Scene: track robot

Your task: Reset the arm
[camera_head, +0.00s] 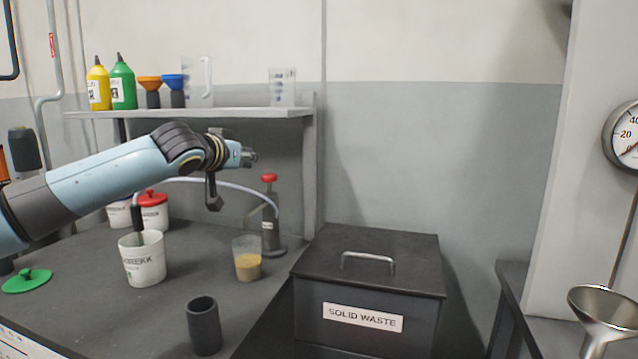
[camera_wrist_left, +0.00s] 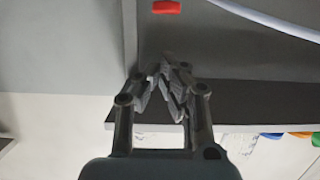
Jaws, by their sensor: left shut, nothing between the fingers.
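My left arm reaches in from the left in the head view, over the grey workbench (camera_head: 90,257). Its gripper (camera_head: 252,157) is in the air below the wall shelf, above and to the left of the red-topped pump. In the left wrist view the gripper's fingers (camera_wrist_left: 168,66) are closed together with nothing between them. No object is touching the gripper. My right gripper is in neither view.
The shelf (camera_head: 215,113) holds bottles, funnels and clear jugs. On the bench are a white tub (camera_head: 142,261), a beaker of tan material (camera_head: 247,261), a dark cup (camera_head: 204,328) and a pump (camera_head: 270,225). The solid waste bin (camera_head: 420,268) stands right; a metal funnel (camera_head: 603,308) is far right.

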